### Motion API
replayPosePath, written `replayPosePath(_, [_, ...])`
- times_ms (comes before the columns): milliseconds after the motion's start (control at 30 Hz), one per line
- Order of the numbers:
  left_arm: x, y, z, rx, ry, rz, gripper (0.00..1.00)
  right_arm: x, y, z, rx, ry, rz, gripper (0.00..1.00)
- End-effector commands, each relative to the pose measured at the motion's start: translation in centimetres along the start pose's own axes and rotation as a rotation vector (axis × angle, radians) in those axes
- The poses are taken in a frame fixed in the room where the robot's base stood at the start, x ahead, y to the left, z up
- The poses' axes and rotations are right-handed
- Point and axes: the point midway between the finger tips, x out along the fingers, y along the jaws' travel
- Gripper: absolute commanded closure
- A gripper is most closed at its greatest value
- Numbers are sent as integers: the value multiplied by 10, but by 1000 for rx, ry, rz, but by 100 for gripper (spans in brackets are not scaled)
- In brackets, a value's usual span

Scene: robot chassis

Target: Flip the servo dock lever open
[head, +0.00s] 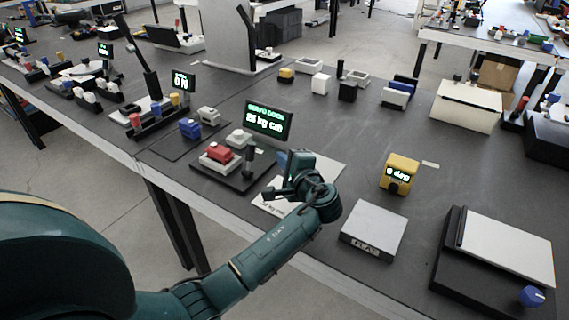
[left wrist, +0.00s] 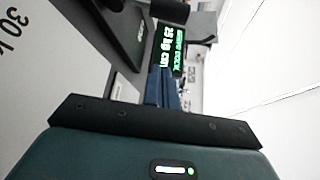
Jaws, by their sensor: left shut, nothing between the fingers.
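The servo dock is a black base (head: 234,178) on the dark bench, with a red servo block (head: 219,153) and a grey-white block on it. Its display (head: 268,119) reads "25 kg cm" in green and also shows in the left wrist view (left wrist: 167,50). A short dark upright lever (head: 249,160) stands at the dock's right side. My left gripper (head: 283,159) is shut and empty, just right of the lever and apparently apart from it. Its blue fingers (left wrist: 164,88) point toward the display in the left wrist view. My right gripper is out of view.
A yellow "0 deg" box (head: 399,174), a grey "PLATE" block (head: 373,230) and a black-framed device with a blue knob (head: 531,296) stand to the right. White sheets lie under my left gripper. Blue and grey blocks (head: 190,128) sit left of the dock.

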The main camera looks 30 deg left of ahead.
Motion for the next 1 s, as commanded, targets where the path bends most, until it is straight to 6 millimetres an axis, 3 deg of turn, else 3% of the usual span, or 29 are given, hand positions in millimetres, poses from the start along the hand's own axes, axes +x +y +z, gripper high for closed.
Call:
replayPosePath(300, [62, 0, 1, 1, -4, -1, 100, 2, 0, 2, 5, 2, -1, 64])
replayPosePath(600, [47, -1, 34, 0, 0, 0, 100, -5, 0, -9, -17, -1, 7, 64])
replayPosePath(1000, [46, 0, 38, 0, -1, 0, 100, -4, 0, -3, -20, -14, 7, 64])
